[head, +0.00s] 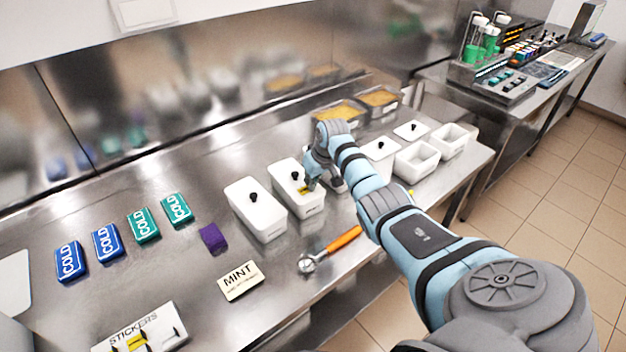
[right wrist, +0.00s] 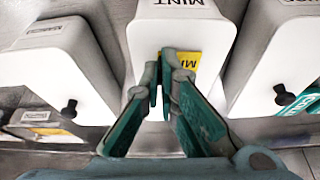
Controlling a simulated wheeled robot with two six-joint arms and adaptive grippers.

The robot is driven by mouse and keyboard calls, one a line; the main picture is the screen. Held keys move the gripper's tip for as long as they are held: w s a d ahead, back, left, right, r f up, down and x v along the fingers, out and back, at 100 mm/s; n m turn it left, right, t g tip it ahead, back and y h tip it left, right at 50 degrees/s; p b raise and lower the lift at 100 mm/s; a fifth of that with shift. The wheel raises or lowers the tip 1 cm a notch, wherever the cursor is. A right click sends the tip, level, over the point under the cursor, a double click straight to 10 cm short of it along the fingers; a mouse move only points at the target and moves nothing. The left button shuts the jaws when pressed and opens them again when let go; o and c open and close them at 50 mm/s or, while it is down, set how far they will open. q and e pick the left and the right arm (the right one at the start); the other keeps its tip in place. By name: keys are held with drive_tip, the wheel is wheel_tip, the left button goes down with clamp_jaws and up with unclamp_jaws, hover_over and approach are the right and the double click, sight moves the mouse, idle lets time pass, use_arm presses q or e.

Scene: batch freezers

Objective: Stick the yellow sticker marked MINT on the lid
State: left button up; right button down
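The yellow sticker (head: 303,190) is at the front part of the lid (head: 288,170) of a white tub with a black knob. In the right wrist view the sticker (right wrist: 188,62) shows the letters MI; the rest of its word is hidden by my fingers. The tub's front (right wrist: 181,12) carries a MINT label. My right gripper (head: 309,184) is down at the lid; in the right wrist view its teal fingers (right wrist: 167,78) are close together at the sticker's edge and appear shut on it. My left gripper is not in view.
A lidded tub (head: 256,208) stands close on the left, other tubs on the right. A MINT card (head: 240,281), an orange-handled scoop (head: 330,247), a purple block (head: 212,238) and a STICKERS holder (head: 142,330) are in front. Several COLD packs (head: 107,242) lie left.

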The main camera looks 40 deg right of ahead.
drive_tip(key=shift+f, duration=0.15)
drive_tip(key=c, duration=1.7)
unclamp_jaws()
drive_tip(key=shift+o, duration=0.5)
drive_tip(key=o, duration=0.4)
drive_tip(key=shift+o, duration=0.2)
wheel_tip(320, 180, up, 5)
drive_tip(key=p, duration=0.4)
drive_tip(key=shift+p, duration=0.4)
drive_tip(key=shift+r, duration=1.05)
